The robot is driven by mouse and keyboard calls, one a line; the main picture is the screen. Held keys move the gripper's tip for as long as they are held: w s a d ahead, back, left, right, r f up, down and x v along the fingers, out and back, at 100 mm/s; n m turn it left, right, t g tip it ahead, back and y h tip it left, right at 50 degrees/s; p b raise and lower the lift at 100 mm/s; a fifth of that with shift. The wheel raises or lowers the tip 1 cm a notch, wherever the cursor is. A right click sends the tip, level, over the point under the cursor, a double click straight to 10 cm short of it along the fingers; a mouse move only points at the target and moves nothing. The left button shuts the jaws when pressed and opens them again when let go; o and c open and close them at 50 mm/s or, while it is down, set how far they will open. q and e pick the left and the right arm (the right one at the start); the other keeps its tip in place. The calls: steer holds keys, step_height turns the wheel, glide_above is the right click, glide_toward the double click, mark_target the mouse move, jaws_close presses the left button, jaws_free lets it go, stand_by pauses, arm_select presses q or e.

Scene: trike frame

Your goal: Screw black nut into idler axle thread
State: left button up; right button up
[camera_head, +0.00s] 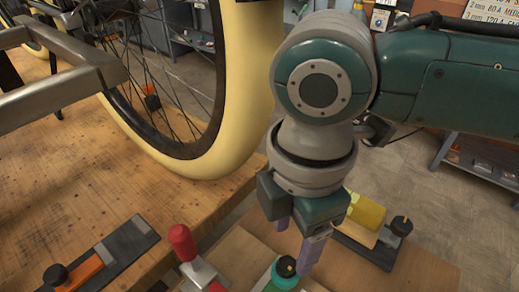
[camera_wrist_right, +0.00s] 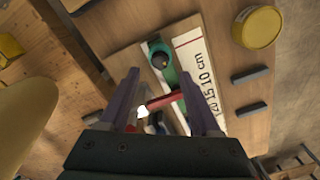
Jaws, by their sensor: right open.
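My right gripper (camera_head: 298,248) points down over the wooden work board, its two purple fingers apart and nothing held between them. It also shows open in the right wrist view (camera_wrist_right: 163,85). A small round black piece (camera_head: 286,266) sits on a teal part just below and left of the fingertips; it also shows in the wrist view (camera_wrist_right: 159,58), beyond the fingers. It may be the black nut, but I cannot tell for sure. I cannot make out the idler axle thread. My left gripper is not in view.
A cream-tyred wheel (camera_head: 240,120) stands on the wooden bench (camera_head: 60,175) at the left. A red-handled tool (camera_head: 182,243) is left of my right gripper.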

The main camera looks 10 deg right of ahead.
step_height(320, 180, up, 4)
steer(key=shift+r, duration=0.2)
stand_by(0.8)
steer(key=shift+o, duration=0.3)
steer(key=o, duration=0.5)
steer(key=shift+p, duration=0.3)
